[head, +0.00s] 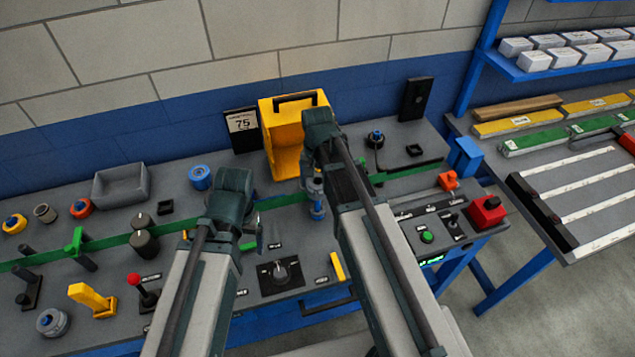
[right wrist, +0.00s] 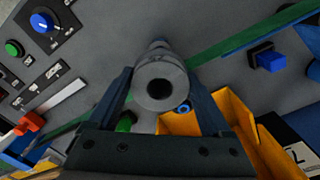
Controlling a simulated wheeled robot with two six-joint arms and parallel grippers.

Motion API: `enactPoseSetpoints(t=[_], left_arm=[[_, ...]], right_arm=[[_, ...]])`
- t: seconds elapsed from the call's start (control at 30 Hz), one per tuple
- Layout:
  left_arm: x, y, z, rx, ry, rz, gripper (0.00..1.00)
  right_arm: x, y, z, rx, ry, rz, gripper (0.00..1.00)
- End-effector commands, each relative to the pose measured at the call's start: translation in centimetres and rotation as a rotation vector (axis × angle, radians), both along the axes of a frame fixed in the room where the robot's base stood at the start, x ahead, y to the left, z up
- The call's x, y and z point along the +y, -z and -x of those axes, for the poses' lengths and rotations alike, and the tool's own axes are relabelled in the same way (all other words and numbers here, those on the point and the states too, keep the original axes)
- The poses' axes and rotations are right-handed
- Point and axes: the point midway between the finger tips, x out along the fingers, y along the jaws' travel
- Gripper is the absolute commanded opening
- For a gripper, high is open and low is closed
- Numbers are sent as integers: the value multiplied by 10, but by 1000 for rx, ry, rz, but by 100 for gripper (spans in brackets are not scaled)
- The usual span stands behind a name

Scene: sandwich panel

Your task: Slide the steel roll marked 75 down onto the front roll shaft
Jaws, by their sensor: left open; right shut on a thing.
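A grey steel roll with a dark bore (right wrist: 162,84) stands between the fingers of my right gripper (right wrist: 158,100), which is shut on it. In the head view my right gripper (head: 316,185) points down in front of the yellow housing, with the roll (head: 317,207) partly covered. No mark 75 is readable on the roll. The front roll shaft cannot be made out; a narrower grey part shows beyond the roll in the right wrist view, but I cannot tell whether the two touch. My left gripper (head: 255,230) is open and empty over the bench, its fingers partly hidden.
The yellow housing (head: 283,135) stands behind my right gripper, beside a card reading 75 (head: 243,122). A blue spool (head: 200,177) and a grey bin (head: 122,184) are to the left.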

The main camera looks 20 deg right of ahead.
Motion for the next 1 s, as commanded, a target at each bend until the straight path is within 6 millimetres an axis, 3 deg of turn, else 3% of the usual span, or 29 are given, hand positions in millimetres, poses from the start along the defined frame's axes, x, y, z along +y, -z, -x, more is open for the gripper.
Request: enactPoseSetpoints(t=[1.0], left_arm=[[0,30,0,0,0,0,88]], right_arm=[[0,30,0,0,0,0,4]])
